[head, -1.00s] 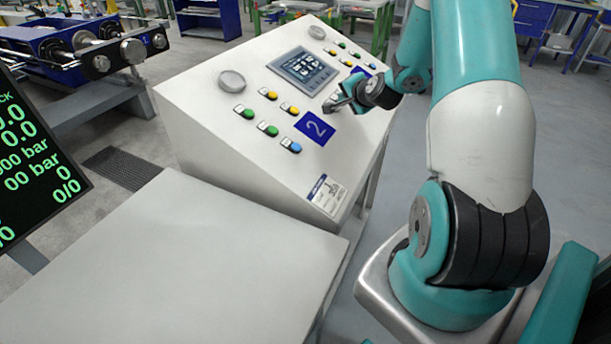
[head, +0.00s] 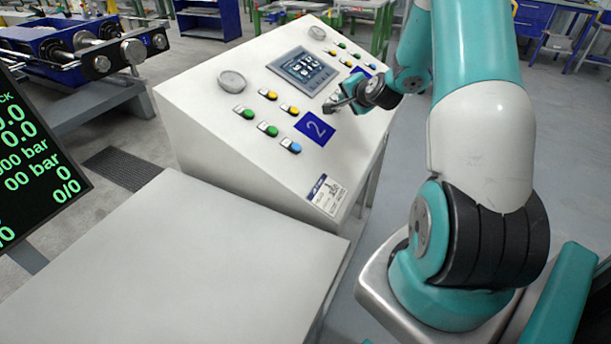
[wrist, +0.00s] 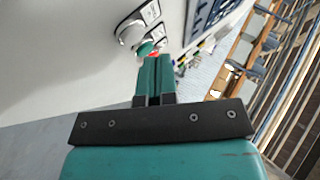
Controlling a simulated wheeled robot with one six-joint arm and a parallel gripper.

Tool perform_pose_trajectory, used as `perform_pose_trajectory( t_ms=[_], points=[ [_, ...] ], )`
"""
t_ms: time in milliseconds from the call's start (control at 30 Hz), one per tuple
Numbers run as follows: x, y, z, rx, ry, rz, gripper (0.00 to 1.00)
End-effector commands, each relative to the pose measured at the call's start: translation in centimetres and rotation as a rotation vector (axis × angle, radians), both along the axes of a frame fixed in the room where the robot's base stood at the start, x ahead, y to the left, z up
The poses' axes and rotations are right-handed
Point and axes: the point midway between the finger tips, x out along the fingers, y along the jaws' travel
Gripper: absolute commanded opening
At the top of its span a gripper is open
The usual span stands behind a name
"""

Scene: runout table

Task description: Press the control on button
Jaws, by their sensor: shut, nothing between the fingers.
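The control console (head: 205,135) has a sloped white face with two groups of buttons around a small screen (head: 303,71). The near group has green, yellow and blue buttons, such as a green button (head: 246,113), beside a blue plate marked 2 (head: 315,128). I cannot read which one is the control on button. My gripper (head: 332,106) is shut and empty, close to the face above that plate. In the wrist view, the shut fingertips (wrist: 157,60) point toward a white button (wrist: 131,31) and a green button (wrist: 146,49); a little red shows by the tips. Contact cannot be told.
A bare grey-white tabletop (head: 170,265) lies in front of the console. A dark display with green figures (head: 30,165) stands at the left edge. A blue roller machine (head: 75,45) is behind on the left. Open floor lies right of the console.

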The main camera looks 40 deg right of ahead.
Motion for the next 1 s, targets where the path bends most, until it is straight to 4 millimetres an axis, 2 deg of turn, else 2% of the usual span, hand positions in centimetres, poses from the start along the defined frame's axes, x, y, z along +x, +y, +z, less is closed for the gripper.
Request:
perform_pose_trajectory(
  t_ms=[533, 1000],
  points=[
    [0.00, 0.00, -0.02, 0.000, 0.000, 0.000, 0.00],
    [0.33, 0.17, -0.80, 0.000, 0.000, 0.000, 0.00]
  ],
)
